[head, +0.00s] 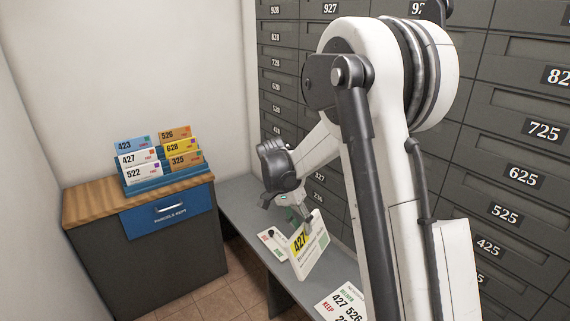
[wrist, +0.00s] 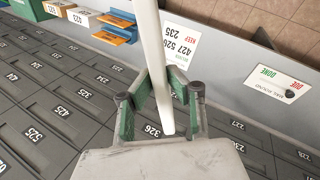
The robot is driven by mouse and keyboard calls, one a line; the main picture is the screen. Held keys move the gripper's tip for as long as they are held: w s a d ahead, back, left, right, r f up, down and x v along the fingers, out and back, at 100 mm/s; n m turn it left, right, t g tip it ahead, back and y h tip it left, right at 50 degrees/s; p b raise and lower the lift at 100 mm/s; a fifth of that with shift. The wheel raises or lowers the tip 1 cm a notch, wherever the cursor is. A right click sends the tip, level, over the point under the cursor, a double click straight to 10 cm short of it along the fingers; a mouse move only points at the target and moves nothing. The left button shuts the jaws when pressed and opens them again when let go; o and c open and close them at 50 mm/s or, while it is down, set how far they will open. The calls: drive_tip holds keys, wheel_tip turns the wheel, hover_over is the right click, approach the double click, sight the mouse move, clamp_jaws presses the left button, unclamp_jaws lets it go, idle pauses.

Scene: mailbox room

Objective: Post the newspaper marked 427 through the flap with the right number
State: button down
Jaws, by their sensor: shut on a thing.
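The newspaper marked 427 (head: 310,250) is white with a yellow label on its face. My gripper (head: 301,216) is shut on its upper edge and holds it tilted above the bench, in front of the mailbox wall. In the wrist view the newspaper (wrist: 150,50) shows edge-on between the green finger pads of my gripper (wrist: 159,92). The mailbox wall (head: 515,150) has dark grey numbered flaps. In the wrist view flaps 326 (wrist: 152,130) and 327 (wrist: 238,125) lie near the fingers. I cannot make out a 427 flap; my arm and gripper cover part of the wall.
A grey bench (head: 245,218) runs along the wall. On it lie a card listing 427 and 526 (head: 343,303) and a DONE/DUE card (wrist: 282,88). A wooden-topped cabinet (head: 90,205) at the left bears a blue rack (head: 165,183) with several numbered mail pieces, one also marked 427 (head: 138,158).

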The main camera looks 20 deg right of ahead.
drive_tip(key=w+d+r+n+t+h+b, duration=0.1)
drive_tip(key=w+d+n+t+h+b, duration=0.3)
drive_tip(key=w, duration=0.9)
drive_tip(key=w+d+n+t+h+b, duration=0.1)
drive_tip(key=w+d+n+h+b, duration=0.4)
drive_tip(key=w, duration=0.7)
drive_tip(key=w+d+r+n+t+h+b, duration=0.1)
drive_tip(key=w+d+n+t+h+b, duration=0.35)
drive_tip(key=w, duration=0.85)
drive_tip(key=w+d+g+h+p, duration=0.1)
drive_tip(key=w+d+p, duration=0.1)
drive_tip(key=d, duration=0.5)
drive_tip(key=shift+d+r, duration=0.15)
drive_tip(key=shift+d, duration=0.15)
drive_tip(key=shift+d+g, duration=0.2)
drive_tip(key=shift+g, duration=0.05)
drive_tip(key=x, duration=0.6)
drive_tip(key=shift+d, duration=0.2)
drive_tip(key=c, duration=2.1)
unclamp_jaws()
drive_tip(key=shift+w+r, duration=0.1)
drive_tip(key=o, duration=0.5)
